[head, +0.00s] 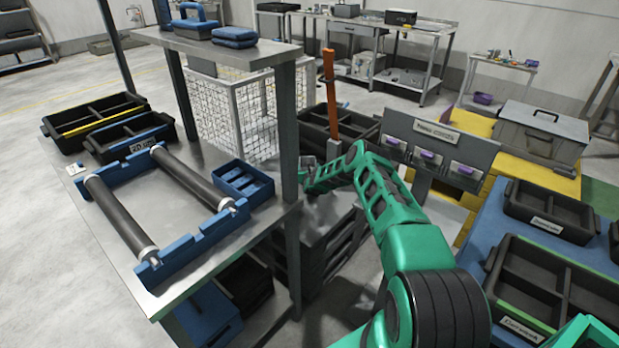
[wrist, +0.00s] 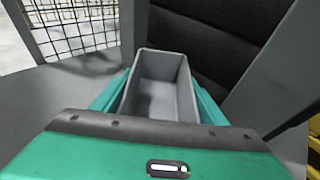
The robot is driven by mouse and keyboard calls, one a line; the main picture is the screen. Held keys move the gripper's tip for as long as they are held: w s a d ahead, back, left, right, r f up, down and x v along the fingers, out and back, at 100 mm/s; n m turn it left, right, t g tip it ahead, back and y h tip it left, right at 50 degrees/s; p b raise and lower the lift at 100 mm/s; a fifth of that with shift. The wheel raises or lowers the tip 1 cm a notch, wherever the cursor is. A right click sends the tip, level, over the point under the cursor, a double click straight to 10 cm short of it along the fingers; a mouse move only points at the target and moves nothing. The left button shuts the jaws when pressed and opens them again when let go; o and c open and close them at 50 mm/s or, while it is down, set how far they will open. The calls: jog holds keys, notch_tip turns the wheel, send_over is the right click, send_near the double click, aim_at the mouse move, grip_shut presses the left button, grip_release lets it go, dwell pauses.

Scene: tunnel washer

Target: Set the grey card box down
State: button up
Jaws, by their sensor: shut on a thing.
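The grey card box (wrist: 160,68) is a small, open-topped, rectangular box and looks empty inside. My gripper (wrist: 158,98) is shut on it, with one green finger along each long side. In the wrist view, a grey surface (wrist: 55,95) lies around and below the box. I cannot tell whether the box touches this surface. In the head view, my green gripper (head: 314,182) is partly hidden behind the table post and my own arm. The box cannot be clearly made out there.
A dark panel (wrist: 215,35) stands close behind the box, with a grey post (wrist: 270,60) to the right. A wire mesh cage (wrist: 75,25) is at the left. In the head view, a steel table (head: 105,215) carries a blue roller frame (head: 190,240) and a blue tray (head: 245,182).

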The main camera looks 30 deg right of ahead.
jog(key=shift+d+f, duration=0.35)
jog(key=shift+d, duration=0.05)
jog(key=shift+f, duration=1.8)
jog(key=o, duration=1.2)
jog(key=shift+o, duration=0.4)
jog(key=shift+v, duration=3.75)
